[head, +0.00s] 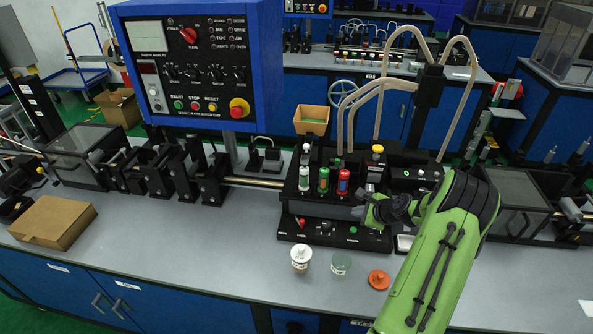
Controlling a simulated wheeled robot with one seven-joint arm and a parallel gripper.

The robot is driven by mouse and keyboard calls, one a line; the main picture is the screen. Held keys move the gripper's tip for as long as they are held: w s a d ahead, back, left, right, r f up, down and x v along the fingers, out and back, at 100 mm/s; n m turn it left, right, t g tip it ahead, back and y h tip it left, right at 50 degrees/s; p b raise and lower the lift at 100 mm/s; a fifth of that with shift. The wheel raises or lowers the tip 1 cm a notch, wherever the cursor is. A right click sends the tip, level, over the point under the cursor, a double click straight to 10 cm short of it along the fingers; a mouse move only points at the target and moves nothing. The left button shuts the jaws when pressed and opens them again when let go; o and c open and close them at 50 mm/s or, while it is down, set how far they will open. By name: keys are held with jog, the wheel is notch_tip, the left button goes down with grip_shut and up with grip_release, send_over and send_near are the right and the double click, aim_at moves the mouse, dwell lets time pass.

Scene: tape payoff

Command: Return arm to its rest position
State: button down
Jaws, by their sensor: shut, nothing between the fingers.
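My green arm reaches up from the lower right over the grey workbench (230,265). My gripper (360,212) is at the arm's far end, pointing left, in front of the black tape machine (342,236). It is shut and small in the picture; nothing shows held in it. Whether it touches the machine I cannot tell. White, green and red cylinders stand on the machine: the white one (304,178), the green one (323,180) and the red one (343,182), to the upper left of my gripper. My wrist hides part of the machine's right side.
A white-lidded jar (301,259), a greenish cup (341,264) and an orange lid (379,279) stand near the bench's front. A cardboard box (53,221) lies at left. A blue control panel (200,65) overhangs the bench. Curved tubes (383,88) rise behind the machine. The bench's left-middle front is clear.

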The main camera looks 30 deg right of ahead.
jog(key=w+a+r+n+g, duration=0.2)
jog(key=a+r+n, duration=0.6)
jog(key=a+r, duration=0.3)
jog(key=s+a+r+n+g, duration=0.1)
jog(key=s+a+r+n, duration=0.3)
jog(key=a, duration=0.3)
jog(key=s+a+r+n+g, duration=0.1)
jog(key=s+a+r+n, duration=0.1)
jog(key=a+r+n, duration=0.35)
jog(key=s+a+r+n, duration=0.2)
jog(key=s+a+n, duration=0.2)
jog(key=s, duration=0.5)
jog(key=s+a+r+n, duration=0.2)
jog(key=s+a+n, duration=0.3)
jog(key=s+a, duration=0.3)
jog(key=shift+s+r, duration=0.2)
jog(key=shift+s, duration=0.75)
jog(key=shift+s+d, duration=0.1)
